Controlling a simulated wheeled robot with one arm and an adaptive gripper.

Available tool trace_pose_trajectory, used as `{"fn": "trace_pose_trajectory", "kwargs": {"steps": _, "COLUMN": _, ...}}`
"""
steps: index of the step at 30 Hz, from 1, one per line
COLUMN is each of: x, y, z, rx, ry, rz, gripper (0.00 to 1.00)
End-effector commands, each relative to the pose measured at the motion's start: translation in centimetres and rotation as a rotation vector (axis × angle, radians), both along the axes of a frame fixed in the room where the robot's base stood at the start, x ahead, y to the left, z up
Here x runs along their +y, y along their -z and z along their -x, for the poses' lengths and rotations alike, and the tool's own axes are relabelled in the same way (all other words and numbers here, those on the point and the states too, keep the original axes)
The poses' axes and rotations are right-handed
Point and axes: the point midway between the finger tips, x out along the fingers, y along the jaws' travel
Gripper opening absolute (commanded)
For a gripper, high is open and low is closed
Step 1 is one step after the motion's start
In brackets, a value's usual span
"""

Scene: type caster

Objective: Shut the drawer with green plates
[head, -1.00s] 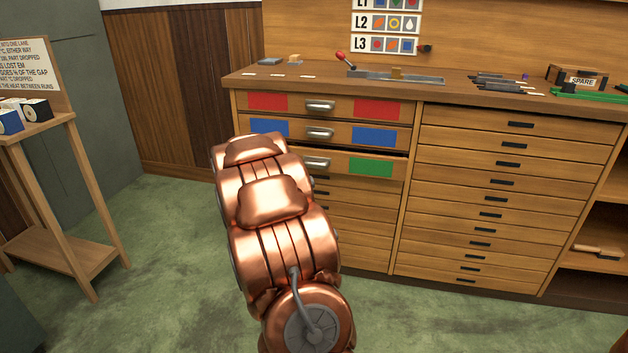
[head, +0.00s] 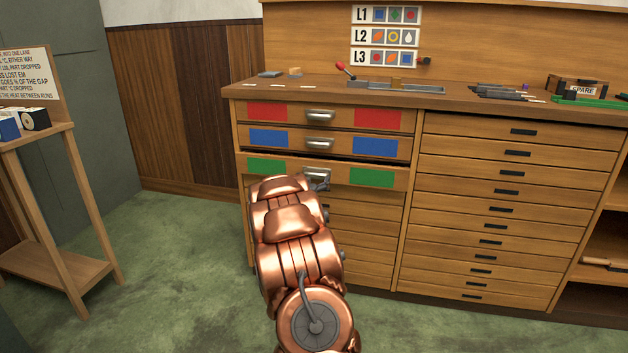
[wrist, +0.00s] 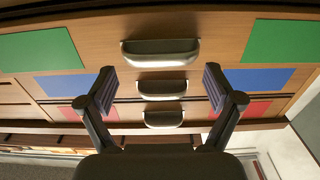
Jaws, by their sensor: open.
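The drawer with green plates (head: 340,177) is third from the top in the left stack of the cabinet. Its front stands out a little, with a dark gap along its top edge. In the wrist view, which is upside down, its handle (wrist: 160,52) sits between two green plates (wrist: 275,41). My gripper (wrist: 158,82) is open and empty, its two fingers spread in front of the drawer fronts, below the green drawer's handle in that picture. In the head view my copper arm hides part of the area below this handle.
The blue-plated drawer (head: 340,144) and red-plated drawer (head: 345,116) are above it. A wide stack of plain drawers (head: 500,210) stands to the right. The bench top (head: 460,98) carries tools and small parts. A wooden stand (head: 60,200) is at left; the green floor between is clear.

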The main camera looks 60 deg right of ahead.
Motion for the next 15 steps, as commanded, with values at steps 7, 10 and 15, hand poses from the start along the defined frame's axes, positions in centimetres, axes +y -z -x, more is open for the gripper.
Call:
{"fn": "trace_pose_trajectory", "kwargs": {"steps": 7, "x": -1.8, "y": 0.1, "z": -0.6, "rx": 0.001, "ry": 0.001, "rz": 0.001, "gripper": 0.91}}
{"fn": "trace_pose_trajectory", "kwargs": {"steps": 10, "x": -2.1, "y": 0.1, "z": -0.8, "rx": 0.000, "ry": 0.000, "rz": 0.001, "gripper": 0.91}}
{"fn": "trace_pose_trajectory", "kwargs": {"steps": 15, "x": -2.3, "y": 0.1, "z": -0.9, "rx": 0.000, "ry": -0.001, "rz": -0.001, "gripper": 0.91}}
